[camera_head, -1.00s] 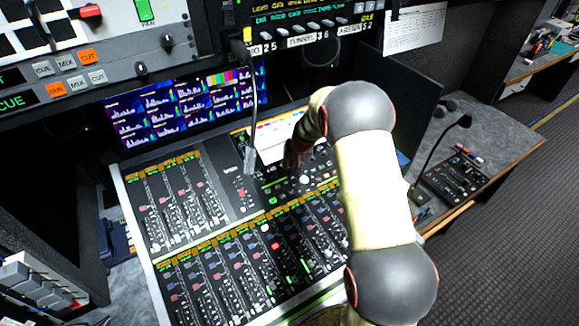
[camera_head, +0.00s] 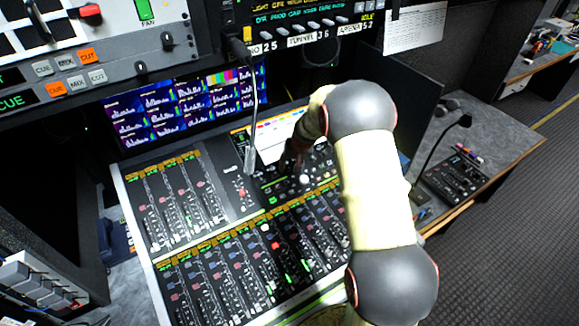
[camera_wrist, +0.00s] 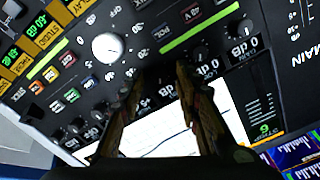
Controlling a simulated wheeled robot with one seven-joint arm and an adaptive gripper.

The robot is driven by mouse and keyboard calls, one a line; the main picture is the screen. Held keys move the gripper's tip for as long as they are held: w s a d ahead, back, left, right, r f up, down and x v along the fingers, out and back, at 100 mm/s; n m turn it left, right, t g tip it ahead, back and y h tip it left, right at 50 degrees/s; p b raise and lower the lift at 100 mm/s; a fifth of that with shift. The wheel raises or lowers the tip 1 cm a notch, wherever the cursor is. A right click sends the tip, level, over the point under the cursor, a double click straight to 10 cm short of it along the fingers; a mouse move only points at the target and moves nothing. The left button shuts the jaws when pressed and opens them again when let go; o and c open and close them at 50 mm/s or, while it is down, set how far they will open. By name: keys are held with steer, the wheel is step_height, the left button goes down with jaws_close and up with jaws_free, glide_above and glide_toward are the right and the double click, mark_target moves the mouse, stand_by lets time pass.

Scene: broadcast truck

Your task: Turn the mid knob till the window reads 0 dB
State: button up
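My gripper (camera_wrist: 159,72) points at the console panel in the wrist view, its two fingers apart at the tips. A dark round shape, probably the mid knob (camera_wrist: 157,76), lies between the fingertips. It is in shadow, and I cannot tell whether the fingers touch it. The readout window (camera_wrist: 165,91) just below it is partly covered, and its value is not legible. In the head view my gripper (camera_head: 295,160) is dark and small above the console.
A large white knob (camera_wrist: 107,47) stands left of the fingers. In the head view, a gooseneck microphone (camera_head: 252,110) rises left of my gripper, and fader banks (camera_head: 245,265) lie in front. A monitor (camera_head: 185,105) stands behind.

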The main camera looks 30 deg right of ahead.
steer(key=v, duration=1.1)
steer(key=shift+s+r, duration=0.2)
steer(key=shift+r, duration=0.05)
steer(key=s+a+f+g, duration=0.1)
steer(key=s+a+f, duration=0.1)
steer(key=s, duration=0.3)
steer(key=s+a+r+n, duration=0.2)
steer(key=s+a+r, duration=0.4)
steer(key=s, duration=0.3)
steer(key=s+a+r+n+t+b, duration=0.1)
steer(key=s+a+r, duration=0.5)
steer(key=s, duration=0.4)
steer(key=s+a+r+n+t, duration=0.1)
steer(key=s+a+r+n, duration=0.1)
steer(key=s+a+r, duration=0.3)
steer(key=s+r, duration=0.1)
steer(key=s, duration=0.3)
steer(key=shift+s+a+r+n+b, duration=0.2)
steer(key=shift+a+r+n+b, duration=0.1)
steer(key=shift+a+b, duration=0.1)
